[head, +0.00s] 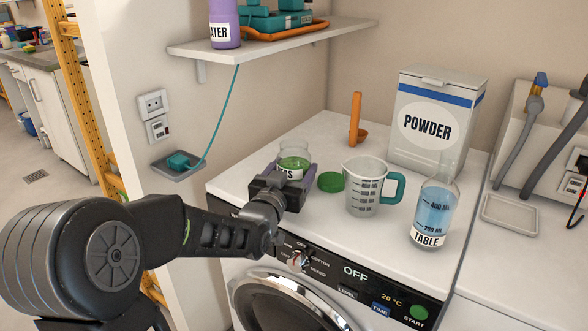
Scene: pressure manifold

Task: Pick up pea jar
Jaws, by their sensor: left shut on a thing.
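The pea jar (294,161) is a clear glass jar with green contents and a white label, of which the letters "AS" show. It is at the left part of the washing machine's white top. My left gripper (288,178) reaches in from the front left and is shut around the jar, with purple-grey fingers on its sides. The gripper hides the jar's lower part, so I cannot tell whether it touches the surface. A green lid (330,182) lies on the top just right of the jar. My right gripper is not in view.
A measuring cup (365,190) with a teal handle, a bottle of blue liquid (433,212), an orange scoop (356,120) and a powder box (430,115) stand to the right. A shelf (270,48) overhangs the back left. The washing machine top (310,222) is clear in front.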

